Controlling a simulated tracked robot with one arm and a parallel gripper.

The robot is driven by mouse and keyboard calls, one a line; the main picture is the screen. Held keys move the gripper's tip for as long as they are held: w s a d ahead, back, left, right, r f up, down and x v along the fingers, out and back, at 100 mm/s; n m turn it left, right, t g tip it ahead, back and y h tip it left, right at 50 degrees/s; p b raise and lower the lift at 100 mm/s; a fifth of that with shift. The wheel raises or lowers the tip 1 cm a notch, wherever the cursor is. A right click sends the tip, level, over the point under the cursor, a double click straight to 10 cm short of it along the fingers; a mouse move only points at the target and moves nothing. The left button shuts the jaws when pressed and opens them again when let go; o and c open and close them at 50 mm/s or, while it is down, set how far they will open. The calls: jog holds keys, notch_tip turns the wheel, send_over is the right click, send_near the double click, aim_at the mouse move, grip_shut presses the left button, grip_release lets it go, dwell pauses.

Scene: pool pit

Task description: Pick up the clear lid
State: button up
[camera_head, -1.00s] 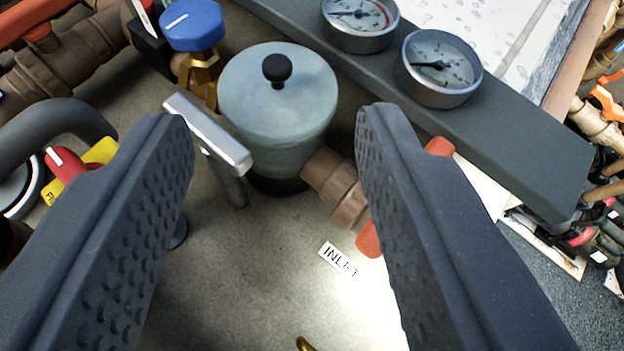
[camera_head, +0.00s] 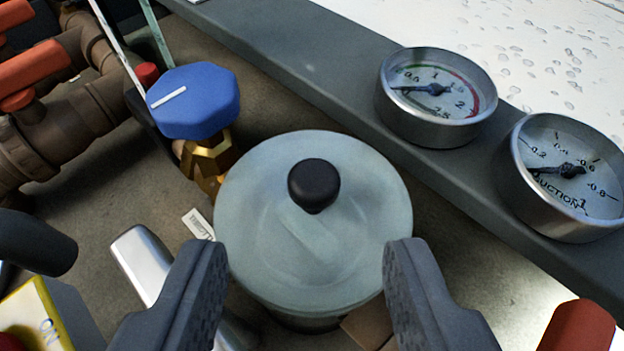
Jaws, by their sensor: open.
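The clear lid (camera_head: 262,205) is a round, pale grey-green cover with a black knob (camera_head: 314,184) at its centre. It sits on top of a cylindrical pot whose lower part is mostly hidden. My gripper (camera_head: 305,265) is open and empty. Its two dark, ribbed fingers show at the left and right of the lid's near part, with the lid and knob between and beyond them. I cannot tell whether either finger touches the lid.
A blue octagonal knob (camera_head: 195,101) on a brass valve stands close behind the lid at left. A silver lever (camera_head: 143,262) is beside the left finger. Two gauges (camera_head: 437,97) (camera_head: 566,176) sit on a grey rail at right. A red-orange handle (camera_head: 577,327) is at lower right.

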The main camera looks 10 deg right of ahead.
aim_at(313, 182)
jog(key=shift+w+d+f, duration=0.15)
jog(key=shift+w, duration=0.5)
jog(key=x, duration=0.3)
jog(key=shift+d, duration=0.15)
jog(key=shift+w+f, duration=0.1)
jog(key=shift+w, duration=0.35)
grip_shut()
